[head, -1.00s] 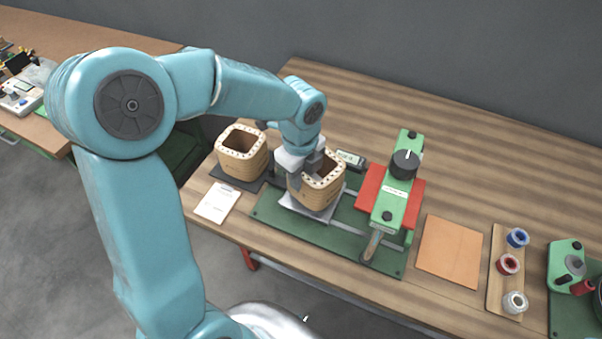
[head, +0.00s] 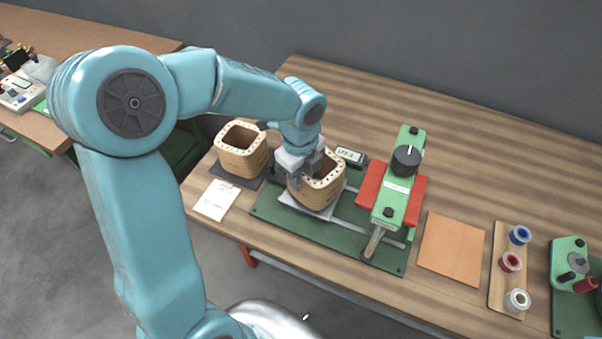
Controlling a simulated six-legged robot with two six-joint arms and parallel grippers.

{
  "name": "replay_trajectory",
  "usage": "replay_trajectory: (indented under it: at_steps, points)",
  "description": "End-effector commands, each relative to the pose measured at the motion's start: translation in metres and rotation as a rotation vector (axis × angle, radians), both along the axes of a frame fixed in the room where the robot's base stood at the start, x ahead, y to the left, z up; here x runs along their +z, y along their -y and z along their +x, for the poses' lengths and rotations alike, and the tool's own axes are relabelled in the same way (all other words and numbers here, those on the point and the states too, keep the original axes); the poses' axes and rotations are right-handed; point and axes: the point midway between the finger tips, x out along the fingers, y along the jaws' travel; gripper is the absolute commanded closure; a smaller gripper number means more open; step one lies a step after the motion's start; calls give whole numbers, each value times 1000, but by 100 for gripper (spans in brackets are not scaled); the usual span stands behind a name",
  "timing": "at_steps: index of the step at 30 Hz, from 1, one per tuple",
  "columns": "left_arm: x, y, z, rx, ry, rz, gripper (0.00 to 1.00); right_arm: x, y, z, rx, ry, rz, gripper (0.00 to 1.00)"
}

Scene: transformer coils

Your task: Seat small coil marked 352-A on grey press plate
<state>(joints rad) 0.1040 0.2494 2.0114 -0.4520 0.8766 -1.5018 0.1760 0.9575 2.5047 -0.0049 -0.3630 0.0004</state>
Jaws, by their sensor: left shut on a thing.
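A tan, square, hollow coil (head: 318,196) with dots around its rim is at the grey press plate (head: 300,205), on the left part of the green press base. It looks upright; I cannot tell whether it rests fully on the plate. My left gripper (head: 308,172) is shut on the coil's near-left wall from above and hides part of its rim. A second tan coil (head: 242,152) stands on a dark mat to the left. The marking 352-A is not readable on either coil. My right gripper is not in view.
The green press head with red blocks (head: 403,182) stands right of the held coil. A small display (head: 350,155) sits behind it. A white paper (head: 217,200) lies front left. An orange sheet (head: 452,248) and spool board (head: 509,262) are right. The table's back is clear.

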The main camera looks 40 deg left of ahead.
Motion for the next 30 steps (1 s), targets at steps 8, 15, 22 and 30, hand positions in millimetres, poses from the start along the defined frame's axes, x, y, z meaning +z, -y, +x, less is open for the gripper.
replay_trajectory:
  at_steps: [8,15,22,30]
  points:
    - [-7,0,1,0,2,1,100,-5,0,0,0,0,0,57]
    - [-7,0,1,0,2,1,100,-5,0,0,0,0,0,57]
    - [-7,0,0,0,1,0,44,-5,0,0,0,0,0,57]
    - [0,0,0,0,1,1,44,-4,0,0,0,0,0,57]
